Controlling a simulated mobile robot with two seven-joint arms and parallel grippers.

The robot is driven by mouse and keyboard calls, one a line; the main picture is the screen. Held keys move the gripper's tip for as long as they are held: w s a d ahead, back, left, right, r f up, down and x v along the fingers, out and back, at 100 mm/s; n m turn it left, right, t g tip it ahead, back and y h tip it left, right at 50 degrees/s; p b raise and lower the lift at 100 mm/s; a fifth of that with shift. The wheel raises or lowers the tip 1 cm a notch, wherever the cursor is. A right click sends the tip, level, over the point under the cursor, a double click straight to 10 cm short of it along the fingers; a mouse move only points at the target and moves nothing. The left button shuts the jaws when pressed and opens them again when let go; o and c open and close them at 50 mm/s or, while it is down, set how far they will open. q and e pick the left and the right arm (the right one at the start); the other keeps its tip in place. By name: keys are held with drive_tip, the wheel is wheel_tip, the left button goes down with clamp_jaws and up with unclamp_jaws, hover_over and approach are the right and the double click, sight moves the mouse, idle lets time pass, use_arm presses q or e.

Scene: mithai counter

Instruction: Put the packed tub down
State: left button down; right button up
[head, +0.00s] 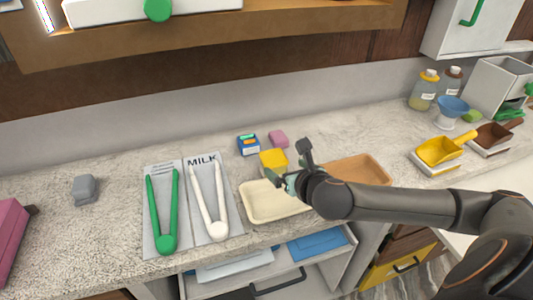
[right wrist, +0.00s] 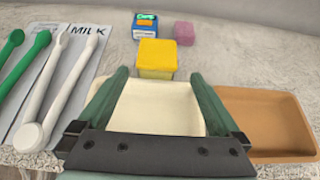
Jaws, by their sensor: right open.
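The tub with a yellow lid (head: 273,158) stands upright on the counter just behind the cream tray (head: 262,214). In the right wrist view the tub (right wrist: 156,56) is just past the fingertips, with its pale lower part partly visible. My right gripper (head: 289,166) is open and empty, its fingers spread over the cream tray and pointing toward the tub. In the wrist view the two fingers (right wrist: 159,78) lie to either side of the tub's line, apart from it. My left gripper is not in view.
A blue box (head: 248,145) and a pink block (head: 278,139) stand behind the tub. An orange-brown tray (head: 362,170) is to the right. Green tongs (head: 166,240) and white tongs (head: 217,228) lie on mats at left. An open drawer (head: 300,278) juts out below.

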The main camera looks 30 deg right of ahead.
sight(277, 161)
drive_tip(key=shift+w+d+f, duration=0.2)
drive_tip(key=shift+w+f, duration=0.05)
drive_tip(key=shift+w, duration=0.4)
drive_tip(key=x, duration=0.5)
drive_tip(key=shift+w+f, duration=0.15)
drive_tip(key=shift+w, duration=0.1)
drive_tip(key=shift+a+x, duration=0.2)
drive_tip(key=shift+x, duration=2.5)
drive_tip(key=shift+w, duration=0.15)
drive_tip(key=shift+c, duration=0.4)
drive_tip(key=c, duration=1.3)
